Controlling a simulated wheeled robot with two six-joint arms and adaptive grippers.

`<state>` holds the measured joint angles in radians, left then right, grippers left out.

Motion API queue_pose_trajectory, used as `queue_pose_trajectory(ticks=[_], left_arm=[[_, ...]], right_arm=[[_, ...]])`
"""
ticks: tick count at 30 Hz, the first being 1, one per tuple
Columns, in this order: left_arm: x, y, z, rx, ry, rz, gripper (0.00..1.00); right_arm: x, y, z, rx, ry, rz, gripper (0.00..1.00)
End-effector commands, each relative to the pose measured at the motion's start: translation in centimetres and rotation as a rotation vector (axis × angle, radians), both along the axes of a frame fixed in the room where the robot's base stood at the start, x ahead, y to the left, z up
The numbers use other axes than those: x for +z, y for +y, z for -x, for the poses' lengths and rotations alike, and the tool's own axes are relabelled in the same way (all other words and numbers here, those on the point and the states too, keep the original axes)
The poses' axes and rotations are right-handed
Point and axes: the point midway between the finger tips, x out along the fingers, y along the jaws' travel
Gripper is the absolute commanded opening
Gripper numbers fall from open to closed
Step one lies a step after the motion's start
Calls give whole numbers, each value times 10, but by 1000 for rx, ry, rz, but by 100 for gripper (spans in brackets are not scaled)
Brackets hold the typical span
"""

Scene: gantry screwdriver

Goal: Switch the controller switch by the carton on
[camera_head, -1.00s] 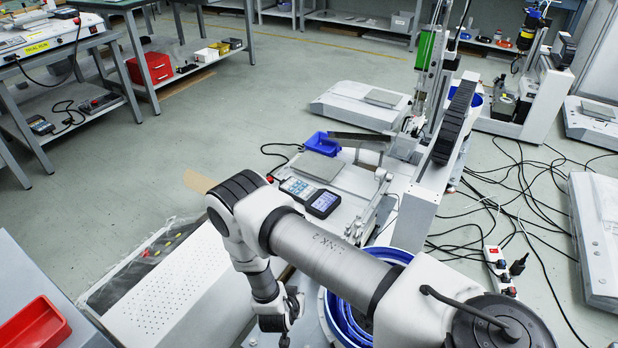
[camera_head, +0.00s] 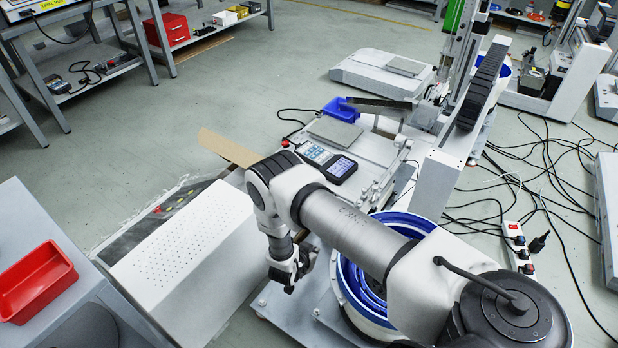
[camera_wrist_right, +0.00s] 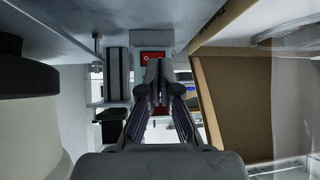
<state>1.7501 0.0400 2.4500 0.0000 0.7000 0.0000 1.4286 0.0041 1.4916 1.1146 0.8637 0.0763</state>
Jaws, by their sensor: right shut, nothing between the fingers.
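In the right wrist view a red switch (camera_wrist_right: 152,57) with a small white mark sits on a pale housing just beyond my fingertips. Its lower part is hidden by the fingers, and I cannot tell its on or off position. My right gripper (camera_wrist_right: 157,65) is shut and empty, pointing at the switch; I cannot tell whether it touches it. In the head view my right gripper (camera_head: 290,280) hangs beside the white perforated box (camera_head: 185,250). The brown carton (camera_wrist_right: 245,95) stands right of the fingers; a brown cardboard piece (camera_head: 228,147) shows in the head view. My left gripper is not in view.
A blue round bowl (camera_head: 365,270) lies under and beside my right arm. A handheld meter with a lit screen (camera_head: 342,167) rests on the white machine base. A red tray (camera_head: 36,282) sits at left. In the wrist view a grey surface (camera_wrist_right: 85,20) spans above the fingers.

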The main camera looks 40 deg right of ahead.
Motion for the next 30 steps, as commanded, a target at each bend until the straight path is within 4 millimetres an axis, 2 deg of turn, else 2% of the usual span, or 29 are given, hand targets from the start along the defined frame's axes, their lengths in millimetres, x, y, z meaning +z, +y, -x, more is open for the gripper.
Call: queue_pose_trajectory(ticks=[1, 4, 9, 12, 30], left_arm=[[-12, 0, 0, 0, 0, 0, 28], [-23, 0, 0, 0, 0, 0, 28], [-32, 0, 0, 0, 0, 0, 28], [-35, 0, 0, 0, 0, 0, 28], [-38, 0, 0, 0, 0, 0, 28]], right_arm=[[-13, -9, -3, -3, -3, 1, 0], [-28, -23, -10, -2, -2, 0, 0], [-25, -49, -21, -1, -2, 0, 0], [-24, -57, -24, -1, -1, 0, 0], [-21, -68, -32, 1, -1, 2, 0]])
